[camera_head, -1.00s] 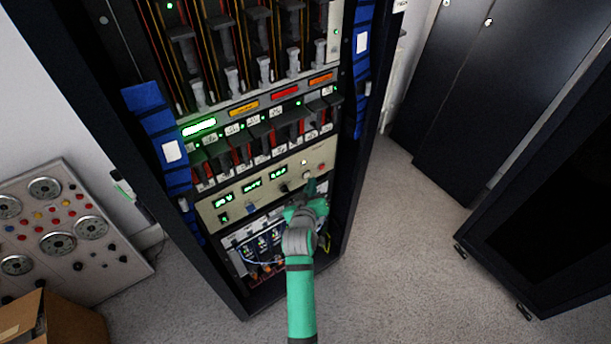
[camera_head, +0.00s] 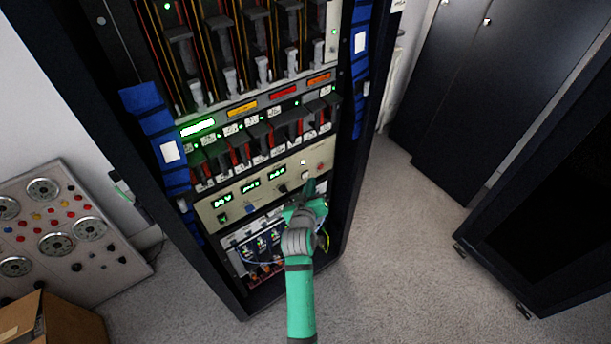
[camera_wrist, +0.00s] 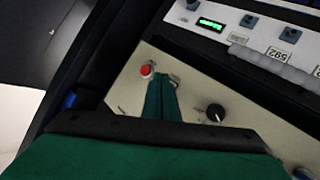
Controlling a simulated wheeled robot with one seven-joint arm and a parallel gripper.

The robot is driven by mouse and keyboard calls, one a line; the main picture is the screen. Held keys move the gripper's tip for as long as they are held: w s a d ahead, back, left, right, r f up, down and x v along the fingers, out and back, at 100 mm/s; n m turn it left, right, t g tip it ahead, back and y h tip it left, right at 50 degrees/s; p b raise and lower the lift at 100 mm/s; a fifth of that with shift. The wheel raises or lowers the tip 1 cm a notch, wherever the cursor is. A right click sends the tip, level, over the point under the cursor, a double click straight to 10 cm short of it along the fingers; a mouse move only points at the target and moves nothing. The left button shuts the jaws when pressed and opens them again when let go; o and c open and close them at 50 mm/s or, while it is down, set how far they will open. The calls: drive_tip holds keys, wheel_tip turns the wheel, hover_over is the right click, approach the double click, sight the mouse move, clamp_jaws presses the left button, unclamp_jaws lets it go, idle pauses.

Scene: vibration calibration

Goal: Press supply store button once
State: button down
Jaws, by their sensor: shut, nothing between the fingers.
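The beige supply panel (camera_head: 235,205) sits low in the rack, with lit green displays (camera_head: 250,187). A red button (camera_head: 321,167) is at its right end and also shows in the wrist view (camera_wrist: 147,71). A small pale button (camera_head: 305,174) lies just above my fingertips in the head view. I cannot read which button is labelled store. My gripper (camera_head: 310,187) is shut and empty, its tips at the panel's right part. In the wrist view the tips (camera_wrist: 162,84) are just right of the red button and partly cover the panel. Contact cannot be told.
A black knob (camera_wrist: 215,112) is right of my tips in the wrist view. Modules with red and black parts (camera_head: 250,140) fill the rack above. Open wiring (camera_head: 265,245) lies below the panel. A cardboard box (camera_head: 60,320) stands left, dark cabinets right. The floor (camera_head: 400,260) right of the rack is clear.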

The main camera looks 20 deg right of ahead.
drive_tip(key=shift+d, duration=0.1)
idle(0.4)
drive_tip(key=shift+w+d, duration=0.1)
drive_tip(key=shift+w, duration=0.15)
idle(0.5)
